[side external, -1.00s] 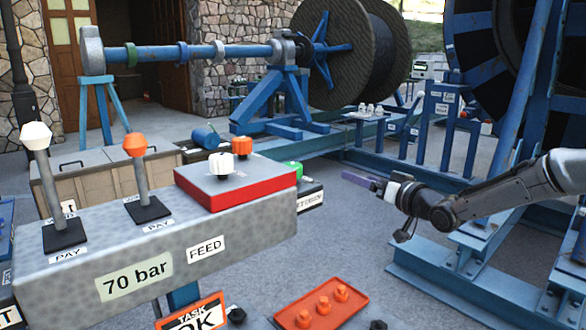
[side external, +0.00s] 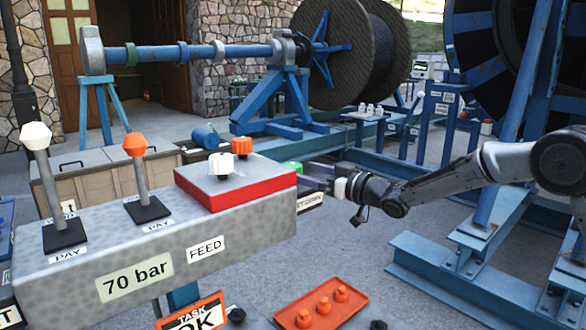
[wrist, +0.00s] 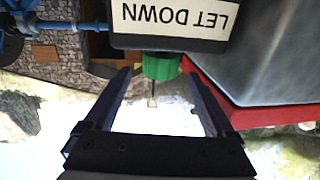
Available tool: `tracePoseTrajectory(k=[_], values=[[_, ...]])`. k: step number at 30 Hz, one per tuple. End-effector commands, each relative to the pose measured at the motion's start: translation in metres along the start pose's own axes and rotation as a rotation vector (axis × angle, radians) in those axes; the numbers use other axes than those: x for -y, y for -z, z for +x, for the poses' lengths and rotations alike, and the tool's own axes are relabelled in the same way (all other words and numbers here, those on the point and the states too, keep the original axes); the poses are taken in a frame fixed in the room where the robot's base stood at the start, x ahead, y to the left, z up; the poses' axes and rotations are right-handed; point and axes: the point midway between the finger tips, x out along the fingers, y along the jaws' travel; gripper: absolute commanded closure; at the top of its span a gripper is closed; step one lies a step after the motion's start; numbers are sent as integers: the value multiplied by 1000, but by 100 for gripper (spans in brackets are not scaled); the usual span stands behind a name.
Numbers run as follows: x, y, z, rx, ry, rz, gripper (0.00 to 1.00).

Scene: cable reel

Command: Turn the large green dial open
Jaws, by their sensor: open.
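The green dial (side external: 293,165) shows only partly in the side view, behind the right end of the red-edged block. In the wrist view, which is upside down, the green dial (wrist: 161,66) sits against the dark "LET DOWN" box, with a thin pointer on it. My gripper (side external: 308,174) is open at the dial's right in the side view. In the wrist view the tips of my gripper (wrist: 158,70) lie on either side of the dial, with a gap on each side. I cannot tell whether the tips overlap it in depth.
The grey console (side external: 150,248) with a red-edged block (side external: 240,193) stands close beside the dial. White and orange knobs (side external: 221,163) sit on that block. Two levers (side external: 144,180) stand at left. A blue steel frame (side external: 450,265) lies below my arm.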

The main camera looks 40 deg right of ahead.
Motion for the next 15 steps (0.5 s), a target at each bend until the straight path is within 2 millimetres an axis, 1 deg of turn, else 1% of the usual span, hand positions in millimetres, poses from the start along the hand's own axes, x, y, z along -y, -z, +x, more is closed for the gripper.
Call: tracePoseTrajectory(k=[1,3,6,10,15], values=[[0,0,10,0,2,0,10],[1,0,20,0,2,-1,10],[0,0,32,1,1,-1,10],[0,0,40,0,0,0,10],[0,0,44,-1,0,-1,10]])
